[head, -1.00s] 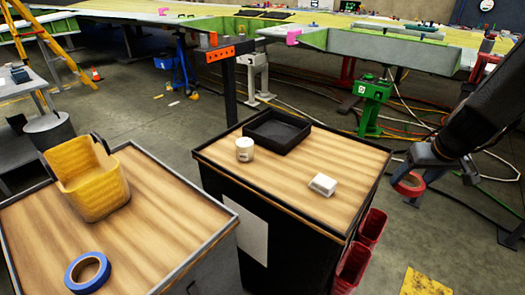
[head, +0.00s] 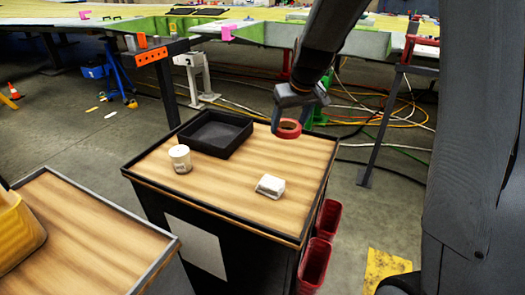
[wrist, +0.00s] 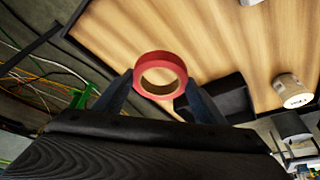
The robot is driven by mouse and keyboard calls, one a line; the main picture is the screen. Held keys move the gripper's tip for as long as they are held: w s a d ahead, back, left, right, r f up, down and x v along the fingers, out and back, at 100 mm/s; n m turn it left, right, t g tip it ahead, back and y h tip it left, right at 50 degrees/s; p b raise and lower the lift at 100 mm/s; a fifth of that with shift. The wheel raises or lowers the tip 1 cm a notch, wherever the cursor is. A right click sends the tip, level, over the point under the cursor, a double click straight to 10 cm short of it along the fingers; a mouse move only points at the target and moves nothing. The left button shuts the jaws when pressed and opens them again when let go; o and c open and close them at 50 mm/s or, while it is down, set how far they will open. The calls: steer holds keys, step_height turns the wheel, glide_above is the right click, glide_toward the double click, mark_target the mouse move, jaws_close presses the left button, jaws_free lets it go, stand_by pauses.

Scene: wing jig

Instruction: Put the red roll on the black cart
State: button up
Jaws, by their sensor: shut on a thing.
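The red roll (head: 288,129) is a ring of red tape. My gripper (head: 302,104) is shut on it and holds it in the air, over the back right part of the black cart's top. In the wrist view the red roll (wrist: 160,75) sits between the two fingertips, with its open hole facing the camera. The black cart (head: 232,190) has a wood-coloured top with a dark rim. The roll appears apart from the top, but its exact height is hard to tell.
The front and right of the top are mostly clear. Red bins (head: 316,262) hang on its right side. A yellow bin (head: 14,230) is on another cart.

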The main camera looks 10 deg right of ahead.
mark_target(293, 131)
steer(key=shift+f+p, duration=0.3)
steer(key=shift+f, duration=3.7)
steer(key=shift+f, duration=0.15)
steer(key=o, duration=1.1)
steer(key=shift+o, duration=0.2)
steer(key=shift+r, duration=0.25)
steer(key=v, duration=1.1)
steer(key=shift+s+d+r+b, duration=0.1)
steer(key=shift+d+b, duration=0.05)
steer(key=shift+b, duration=0.25)
steer(key=shift+s+r, duration=0.1)
steer(key=shift+s, duration=0.1)
steer(key=s+f+m+g, duration=0.1)
steer(key=s+f, duration=0.3)
steer(key=s, duration=0.7)
steer(key=s+f+m+g, duration=0.1)
steer(key=s+f, duration=0.3)
steer(key=s, duration=0.7)
steer(key=shift+a+f+g+h, duration=0.2)
steer(key=shift+f+g+h, duration=0.15)
steer(key=shift+g, duration=0.55)
